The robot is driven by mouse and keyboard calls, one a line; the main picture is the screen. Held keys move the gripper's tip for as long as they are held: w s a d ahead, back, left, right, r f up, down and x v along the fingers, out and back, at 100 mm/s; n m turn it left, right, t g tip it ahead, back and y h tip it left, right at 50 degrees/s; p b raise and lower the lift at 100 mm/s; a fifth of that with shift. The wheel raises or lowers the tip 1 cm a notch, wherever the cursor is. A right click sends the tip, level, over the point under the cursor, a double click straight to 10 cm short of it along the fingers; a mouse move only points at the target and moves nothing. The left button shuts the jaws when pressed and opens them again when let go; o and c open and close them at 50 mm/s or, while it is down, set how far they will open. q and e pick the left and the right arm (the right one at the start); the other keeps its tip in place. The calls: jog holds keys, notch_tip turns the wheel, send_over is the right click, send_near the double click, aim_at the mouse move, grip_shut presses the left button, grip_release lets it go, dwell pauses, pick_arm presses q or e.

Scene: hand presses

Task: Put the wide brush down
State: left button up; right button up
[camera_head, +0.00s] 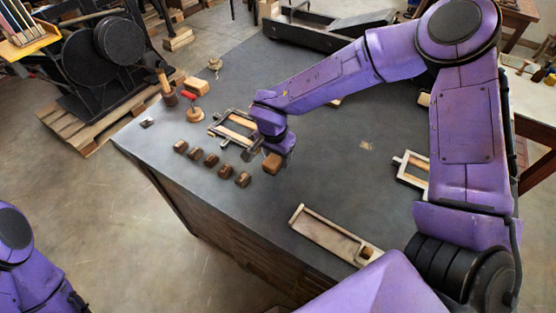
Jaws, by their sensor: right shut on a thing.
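My right arm reaches over the dark grey table (330,180) from the right. Its gripper (259,155) points down near the table's front left part and is shut on a small brown block-like thing (271,164). I take this to be the wide brush, but its bristles are too small or hidden to make out. I cannot tell whether it touches the table. Several similar brown blocks (211,160) stand in a slanting row just left of the gripper. Only purple links of my left arm show at the lower left; its gripper is out of view.
A metal frame with wood inside (236,129) lies close behind the gripper. A red-handled tool (194,106) and a wooden mallet (166,88) stand at left. A long shallow tray (327,236) lies near the front edge. The table's middle is mostly clear.

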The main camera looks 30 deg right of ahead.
aim_at(278, 163)
jog(key=f, duration=0.4)
jog(key=shift+w+d, duration=0.2)
jog(key=shift+w, duration=0.05)
jog(key=shift+r, duration=0.1)
jog(key=shift+s+f, duration=0.15)
jog(key=shift+f, duration=0.1)
